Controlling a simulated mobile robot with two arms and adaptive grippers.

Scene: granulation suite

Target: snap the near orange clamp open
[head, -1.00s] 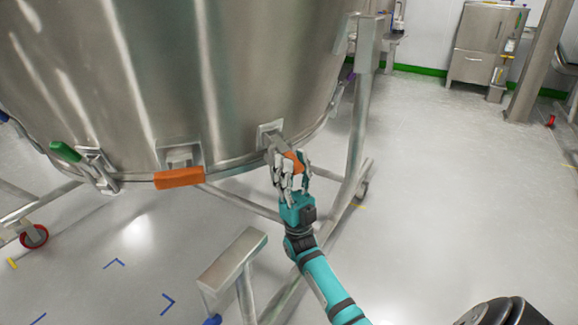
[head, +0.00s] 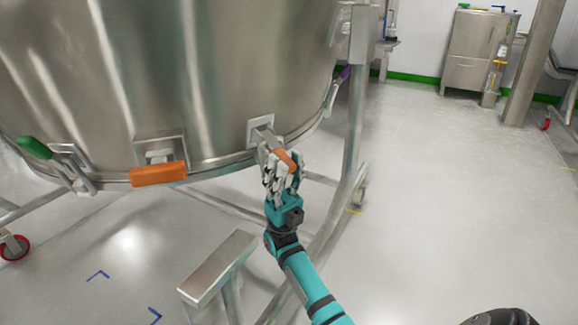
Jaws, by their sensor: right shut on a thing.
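Two orange clamps show on the lower rim of the big steel vessel (head: 200,70). One orange clamp (head: 158,174) lies flat along the rim, left of my gripper, with nothing touching it. The other orange clamp (head: 286,160) is on the right, its steel lever standing out from its bracket. My right gripper (head: 282,172) is shut on that right clamp's orange handle, and its fingers hide part of it. My left gripper is not in view.
A green-handled clamp (head: 35,148) and a purple-handled clamp (head: 344,73) sit farther round the rim. Steel frame legs (head: 352,140) and a flat-topped steel bar (head: 218,266) stand close to my right arm. The floor at right is clear.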

